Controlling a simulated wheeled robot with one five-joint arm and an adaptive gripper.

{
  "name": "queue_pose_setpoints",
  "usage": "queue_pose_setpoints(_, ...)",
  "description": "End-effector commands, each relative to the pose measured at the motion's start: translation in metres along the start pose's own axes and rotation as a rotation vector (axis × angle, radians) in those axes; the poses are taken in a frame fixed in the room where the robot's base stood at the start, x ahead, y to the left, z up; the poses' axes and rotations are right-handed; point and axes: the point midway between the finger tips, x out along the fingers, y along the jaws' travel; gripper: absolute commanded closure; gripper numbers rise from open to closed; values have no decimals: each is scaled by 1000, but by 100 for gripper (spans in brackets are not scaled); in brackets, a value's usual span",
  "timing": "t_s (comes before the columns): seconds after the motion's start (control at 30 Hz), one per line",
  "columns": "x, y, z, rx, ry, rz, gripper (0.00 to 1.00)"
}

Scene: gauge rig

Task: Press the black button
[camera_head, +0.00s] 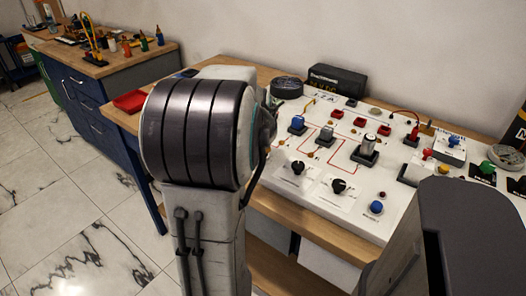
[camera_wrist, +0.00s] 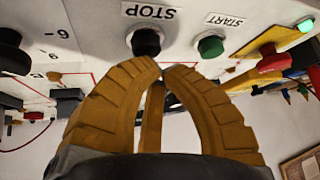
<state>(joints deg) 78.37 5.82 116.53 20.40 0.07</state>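In the wrist view, the black button (camera_wrist: 146,41) is a round cap under an upside-down STOP label on the white panel. My gripper (camera_wrist: 166,67) has ribbed orange-brown fingers, with tips drawn together and nothing seen between them. The tips are just below and slightly right of the black button in the picture. I cannot tell whether they touch it. In the camera_head view my arm blocks part of the panel (camera_head: 318,202); I cannot make out the gripper or the black button there.
A green button (camera_wrist: 210,45) labelled START is right of the black one. A red handle (camera_wrist: 272,63) on a yellow plate lies farther right. A black knob (camera_wrist: 12,52) is at the left. In the camera_head view, a red tray (camera_head: 130,101) sits on the wooden bench.

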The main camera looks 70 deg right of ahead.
Motion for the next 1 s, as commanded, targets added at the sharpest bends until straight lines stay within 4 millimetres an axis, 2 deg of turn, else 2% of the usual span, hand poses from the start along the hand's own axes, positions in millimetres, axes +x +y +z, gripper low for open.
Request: queue_pose_setpoints(1.0,8,0,6,0,-2,0,100)
